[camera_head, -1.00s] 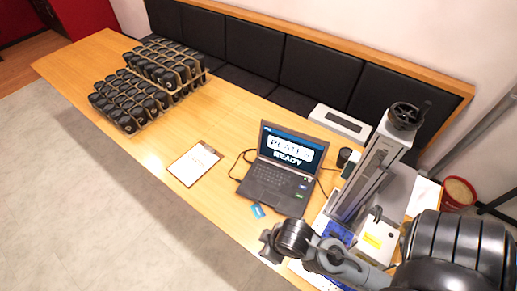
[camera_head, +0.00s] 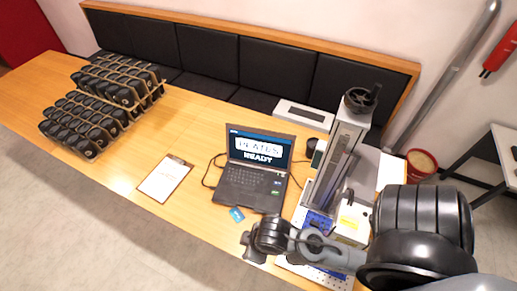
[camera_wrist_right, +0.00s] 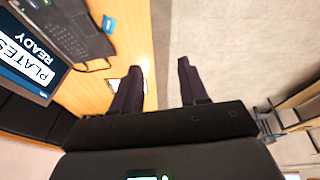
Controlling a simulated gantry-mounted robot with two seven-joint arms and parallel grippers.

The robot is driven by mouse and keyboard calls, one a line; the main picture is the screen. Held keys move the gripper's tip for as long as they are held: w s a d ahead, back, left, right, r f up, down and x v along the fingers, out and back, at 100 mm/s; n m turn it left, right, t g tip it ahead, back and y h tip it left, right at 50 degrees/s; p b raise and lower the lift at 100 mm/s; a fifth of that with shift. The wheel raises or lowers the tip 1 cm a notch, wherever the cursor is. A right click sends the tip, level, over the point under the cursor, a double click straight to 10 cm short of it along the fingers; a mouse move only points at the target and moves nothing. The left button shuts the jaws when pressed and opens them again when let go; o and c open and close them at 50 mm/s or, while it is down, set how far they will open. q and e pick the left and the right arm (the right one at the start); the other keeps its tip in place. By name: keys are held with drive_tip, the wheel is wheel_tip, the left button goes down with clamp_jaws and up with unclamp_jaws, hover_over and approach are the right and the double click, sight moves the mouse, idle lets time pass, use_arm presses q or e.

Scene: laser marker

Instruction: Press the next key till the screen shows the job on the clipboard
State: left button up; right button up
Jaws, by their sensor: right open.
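The laptop (camera_head: 252,188) is open on the wooden table, and its screen (camera_head: 259,150) reads "PLATES" with "READY" below. The screen also shows sideways in the wrist view (camera_wrist_right: 30,55). The clipboard (camera_head: 165,178) lies flat to the left of the laptop; its writing is too small to read. My right gripper (camera_head: 252,247) is in front of the laptop, near the table's front edge, apart from the keys. In the wrist view its two fingers (camera_wrist_right: 160,68) are spread with nothing between them. My left gripper is not in view.
A blue card (camera_head: 237,214) lies just in front of the laptop. The laser marker (camera_head: 335,165) with its tall column stands to the right. Racks of black cylinders (camera_head: 100,105) fill the table's left end. Table between racks and clipboard is clear.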

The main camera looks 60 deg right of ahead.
clamp_jaws()
idle(1.7)
